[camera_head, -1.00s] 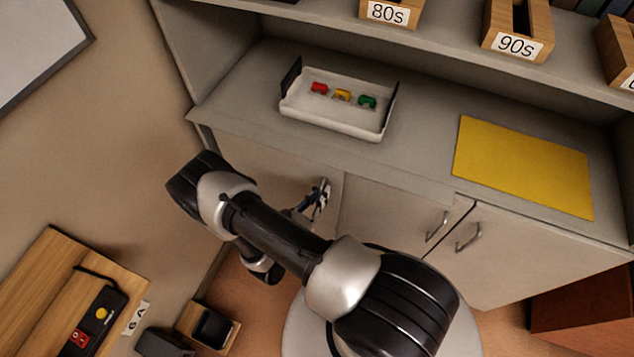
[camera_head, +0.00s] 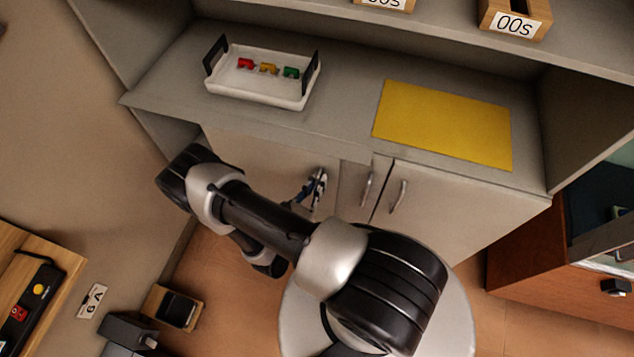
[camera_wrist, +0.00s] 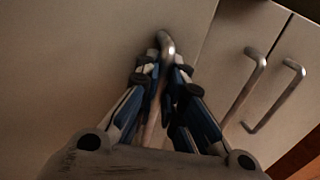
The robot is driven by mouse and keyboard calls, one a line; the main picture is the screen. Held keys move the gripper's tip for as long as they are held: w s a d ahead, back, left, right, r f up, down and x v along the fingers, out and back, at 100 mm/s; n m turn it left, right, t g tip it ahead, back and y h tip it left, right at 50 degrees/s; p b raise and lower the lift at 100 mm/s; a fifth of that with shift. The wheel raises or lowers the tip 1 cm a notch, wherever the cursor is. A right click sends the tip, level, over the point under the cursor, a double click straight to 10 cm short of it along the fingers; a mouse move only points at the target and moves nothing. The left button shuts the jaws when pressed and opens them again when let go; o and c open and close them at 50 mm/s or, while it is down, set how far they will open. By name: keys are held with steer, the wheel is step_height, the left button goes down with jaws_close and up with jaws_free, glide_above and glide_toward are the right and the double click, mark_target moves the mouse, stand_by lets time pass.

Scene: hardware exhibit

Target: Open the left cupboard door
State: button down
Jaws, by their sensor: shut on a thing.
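The left cupboard door (camera_head: 255,162) is a pale grey panel under the counter. A dark gap (camera_head: 168,133) shows between the cabinet's left side and the door's left edge, so it stands partly open, shifted right. Its right edge overlaps much of the middle door (camera_head: 352,190). My gripper (camera_head: 318,183) is at the right part of the left door. In the wrist view my gripper (camera_wrist: 165,62) is shut on the door's metal handle (camera_wrist: 167,42). In the head view the fingers largely hide that handle.
Two more handles, the middle one (camera_head: 367,188) and the right one (camera_head: 398,196), lie to the right of my gripper. On the counter are a white tray (camera_head: 255,92) and a yellow mat (camera_head: 445,125). A brown cabinet (camera_head: 530,250) stands at the right.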

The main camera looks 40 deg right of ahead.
steer(key=shift+f, duration=0.1)
steer(key=c, duration=2)
jaws_free()
steer(key=shift+o, duration=0.2)
steer(key=shift+a, duration=0.1)
steer(key=v, duration=1.2)
steer(key=shift+w, duration=0.1)
